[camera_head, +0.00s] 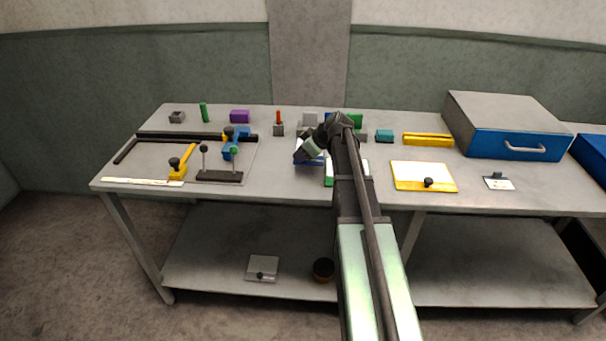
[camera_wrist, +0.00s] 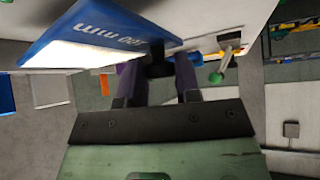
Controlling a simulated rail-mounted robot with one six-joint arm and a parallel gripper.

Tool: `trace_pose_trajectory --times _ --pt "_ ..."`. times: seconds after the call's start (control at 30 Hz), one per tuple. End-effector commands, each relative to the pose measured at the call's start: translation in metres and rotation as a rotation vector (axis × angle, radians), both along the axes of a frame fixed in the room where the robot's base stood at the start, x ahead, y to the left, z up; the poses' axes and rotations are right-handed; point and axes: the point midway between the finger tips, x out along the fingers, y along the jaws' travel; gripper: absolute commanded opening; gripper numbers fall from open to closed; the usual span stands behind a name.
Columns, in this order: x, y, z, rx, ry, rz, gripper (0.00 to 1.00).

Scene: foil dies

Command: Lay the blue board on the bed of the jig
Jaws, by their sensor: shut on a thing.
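The blue board (camera_wrist: 95,32) fills the upper left of the wrist view, tilted, with white lettering that includes "mm" on its edge. My gripper (camera_wrist: 157,75) is shut on a dark knob at the board. In the head view the board (camera_head: 309,158) is partly hidden by my wrist, and my gripper (camera_head: 306,150) is over the middle of the table. The jig (camera_head: 140,149) is at the table's left, with dark rails around a flat grey bed (camera_head: 150,166). The board is apart from the jig, to its right.
On the jig stand a yellow clamp (camera_head: 183,163), a blue clamp (camera_head: 238,140) and a dark base with knobbed posts (camera_head: 220,176). Small blocks line the back. A yellow board (camera_head: 423,175) and a blue-fronted case (camera_head: 515,130) are at right.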

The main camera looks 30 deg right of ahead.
Motion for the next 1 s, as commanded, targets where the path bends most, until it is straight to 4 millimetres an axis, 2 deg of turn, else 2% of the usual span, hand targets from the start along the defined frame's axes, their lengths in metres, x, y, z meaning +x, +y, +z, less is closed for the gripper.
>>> trace_pose_trajectory --times 0.23,0.43,0.6,0.63,0.7,0.8,1.0 --pt "0.000 0.000 -0.045 0.000 0.000 0.000 0.00" --pt "0.000 0.000 -0.040 0.000 0.000 0.000 0.00" --pt "0.000 0.000 -0.044 0.000 0.000 0.000 0.00" --pt "0.000 0.000 -0.044 0.000 0.000 0.000 0.32" --pt "0.000 0.000 -0.043 0.000 0.000 0.000 0.43" --pt "0.000 0.000 -0.043 0.000 0.000 0.000 0.56" --pt "0.000 0.000 -0.043 0.000 0.000 0.000 0.56"
